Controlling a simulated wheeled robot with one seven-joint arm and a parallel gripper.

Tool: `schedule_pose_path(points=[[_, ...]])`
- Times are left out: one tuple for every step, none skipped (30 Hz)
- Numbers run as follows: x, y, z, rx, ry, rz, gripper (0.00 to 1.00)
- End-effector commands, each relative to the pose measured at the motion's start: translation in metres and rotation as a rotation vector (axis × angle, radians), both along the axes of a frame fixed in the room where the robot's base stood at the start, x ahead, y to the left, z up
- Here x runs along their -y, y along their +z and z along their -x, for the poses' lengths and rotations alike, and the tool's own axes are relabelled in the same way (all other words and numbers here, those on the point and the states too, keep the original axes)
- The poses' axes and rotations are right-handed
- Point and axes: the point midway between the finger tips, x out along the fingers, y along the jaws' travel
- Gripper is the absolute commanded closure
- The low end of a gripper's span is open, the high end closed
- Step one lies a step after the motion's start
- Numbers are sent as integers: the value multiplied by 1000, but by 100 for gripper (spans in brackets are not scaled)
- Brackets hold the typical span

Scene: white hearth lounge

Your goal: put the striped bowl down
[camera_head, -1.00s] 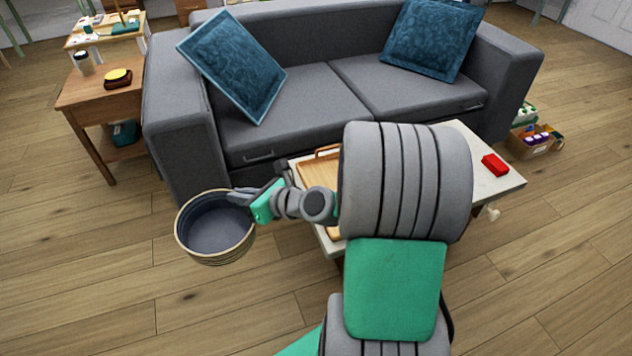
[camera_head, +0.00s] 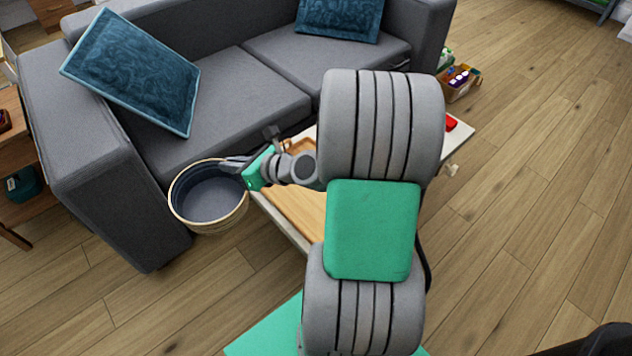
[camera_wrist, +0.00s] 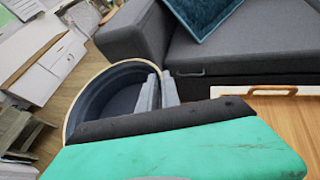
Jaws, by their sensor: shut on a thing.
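The striped bowl (camera_head: 208,212) is dark blue inside with a pale, banded outside. In the head view it hangs left of the low table, in front of the sofa. My gripper (camera_head: 236,165) is shut on its right rim, and the bowl looks about upright. The wrist view shows the bowl (camera_wrist: 97,97) beyond the green hand, with the two grey fingers (camera_wrist: 158,92) at its rim. The bowl's underside is hidden. The low table (camera_head: 284,227) has a wooden tray (camera_head: 300,207) on it; my arm hides much of both.
A grey sofa (camera_head: 232,88) with blue cushions (camera_head: 135,75) stands behind the table. A box of goods (camera_head: 459,84) is on the floor beyond. Open wooden floor (camera_head: 530,200) lies at right.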

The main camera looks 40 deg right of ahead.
Motion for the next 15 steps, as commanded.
schedule_pose_path(points=[[20, -1, 5, -6, -41, -5, 100], [32, -4, 9, -9, -66, -4, 100], [49, -8, 15, -13, -101, -5, 100], [63, -11, 20, -15, -130, -5, 100], [78, -13, 27, -18, -160, -6, 100], [97, -17, 36, -22, -203, -8, 100], [111, -20, 45, -24, -236, -9, 100], [126, -23, 54, -25, -272, -10, 100], [145, -27, 67, -26, -320, -12, 100], [158, -30, 77, -26, -355, -15, 100], [171, -33, 88, -27, -391, -19, 100], [187, -36, 103, -26, -437, -20, 100], [197, -38, 114, -24, -469, -21, 100], [207, -40, 124, -22, -501, -23, 100], [217, -42, 137, -19, -538, -25, 100]])
